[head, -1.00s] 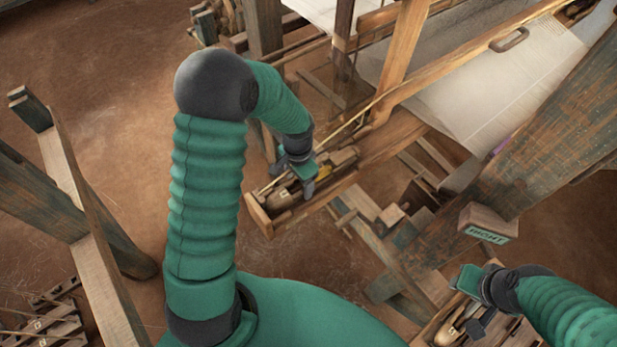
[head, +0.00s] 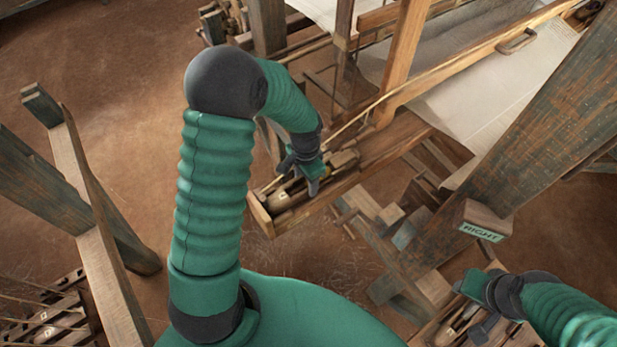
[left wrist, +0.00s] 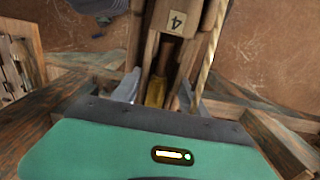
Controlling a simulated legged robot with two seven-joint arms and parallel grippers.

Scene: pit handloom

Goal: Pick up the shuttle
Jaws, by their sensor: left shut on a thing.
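The shuttle (head: 284,198) is a wooden boat-shaped piece lying in the long wooden box at the end of the loom beam. My left gripper (head: 308,182) reaches down into this box and is shut on the shuttle. In the left wrist view, the shuttle (left wrist: 157,92) shows between the two grey fingers, and a "4" tag (left wrist: 174,21) is on wood beyond them. The fingers hide part of the shuttle, and I cannot tell whether it is clear of the box floor. My right gripper (head: 480,305) is above another wooden tray at lower right; its jaws are unclear.
The box wall (head: 262,216) closes the near end around the shuttle. A thin stick (head: 355,122) slants above the box. A thick post with a "RIGHT" block (head: 483,222) stands at right. White cloth (head: 480,105) lies on the loom.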

